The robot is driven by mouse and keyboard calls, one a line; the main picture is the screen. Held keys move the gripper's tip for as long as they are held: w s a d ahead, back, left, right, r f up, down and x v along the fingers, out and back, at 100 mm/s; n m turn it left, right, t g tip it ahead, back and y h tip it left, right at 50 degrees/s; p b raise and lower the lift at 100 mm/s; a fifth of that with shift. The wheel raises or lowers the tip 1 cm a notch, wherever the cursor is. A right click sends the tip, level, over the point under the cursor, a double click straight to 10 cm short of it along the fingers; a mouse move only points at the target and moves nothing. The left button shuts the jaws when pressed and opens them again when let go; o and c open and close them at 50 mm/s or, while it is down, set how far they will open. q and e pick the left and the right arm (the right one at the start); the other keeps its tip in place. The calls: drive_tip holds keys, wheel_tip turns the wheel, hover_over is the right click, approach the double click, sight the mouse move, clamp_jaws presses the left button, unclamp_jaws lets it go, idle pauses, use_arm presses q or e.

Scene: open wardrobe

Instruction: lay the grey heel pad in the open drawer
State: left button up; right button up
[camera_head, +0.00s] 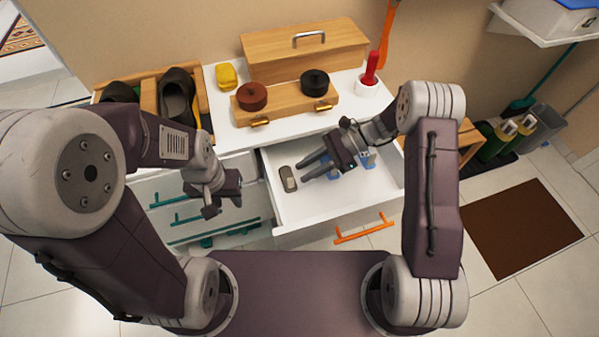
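The open white drawer (318,207) is pulled out at the centre of the head view. A small grey pad with a darker rim, which looks like the grey heel pad (288,179), lies flat in it, near its left side. My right gripper (302,170) is over the drawer, just right of the pad. Its two fingers are apart and point left towards the pad, with a gap between them and the pad. My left gripper (211,211) hangs in front of the closed drawers on the left, away from the pad. Its finger gap is not clear.
Blue items (365,160) lie in the drawer behind my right gripper. On the white top stand a wooden box (305,52), a wooden stand with two round tins, a yellow object (226,76) and a red-handled item in a white cup (370,85). Shoes (176,97) sit at left.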

drive_tip(key=v, duration=0.9)
drive_tip(key=shift+d, duration=0.1)
